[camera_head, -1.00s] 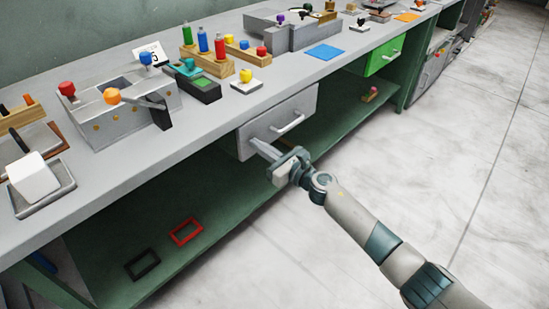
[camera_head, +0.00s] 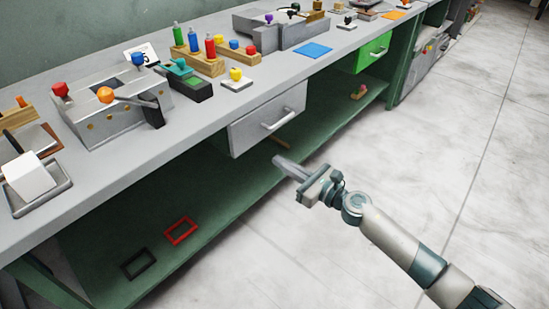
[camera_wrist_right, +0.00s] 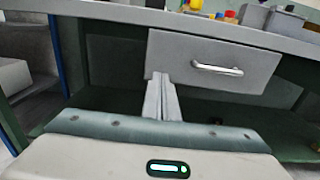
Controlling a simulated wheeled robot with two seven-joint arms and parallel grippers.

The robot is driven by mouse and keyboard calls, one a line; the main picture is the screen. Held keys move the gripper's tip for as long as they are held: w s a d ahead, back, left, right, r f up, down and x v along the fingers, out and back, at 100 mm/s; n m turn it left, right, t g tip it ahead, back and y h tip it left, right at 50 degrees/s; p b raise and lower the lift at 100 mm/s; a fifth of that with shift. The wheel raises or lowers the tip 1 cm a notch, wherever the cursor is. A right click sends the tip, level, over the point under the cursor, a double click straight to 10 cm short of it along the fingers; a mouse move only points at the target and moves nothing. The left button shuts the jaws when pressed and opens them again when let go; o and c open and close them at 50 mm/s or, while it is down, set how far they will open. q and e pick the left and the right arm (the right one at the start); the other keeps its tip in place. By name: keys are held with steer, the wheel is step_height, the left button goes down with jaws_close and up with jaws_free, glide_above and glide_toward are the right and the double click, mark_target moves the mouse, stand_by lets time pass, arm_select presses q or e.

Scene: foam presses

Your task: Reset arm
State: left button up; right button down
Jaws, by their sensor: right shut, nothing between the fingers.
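My right gripper (camera_head: 281,164) is shut and empty. In the head view it is in the air in front of the bench, below and to the right of the grey drawer (camera_head: 250,130), and apart from it. In the right wrist view the shut fingers (camera_wrist_right: 162,97) point toward the same grey drawer (camera_wrist_right: 235,68), which has a silver handle. My left gripper is in neither view.
The workbench (camera_head: 200,135) carries a grey press (camera_head: 100,125), a white block (camera_head: 28,178) in a tray and several coloured pegs. A lower shelf holds a red frame (camera_head: 181,231) and a black frame (camera_head: 139,263). A green drawer (camera_head: 373,52) is farther right. The floor is clear.

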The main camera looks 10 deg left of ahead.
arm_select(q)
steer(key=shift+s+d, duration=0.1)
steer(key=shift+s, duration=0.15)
arm_select(e)
steer(key=shift+s+d, duration=0.1)
steer(key=shift+d, duration=0.05)
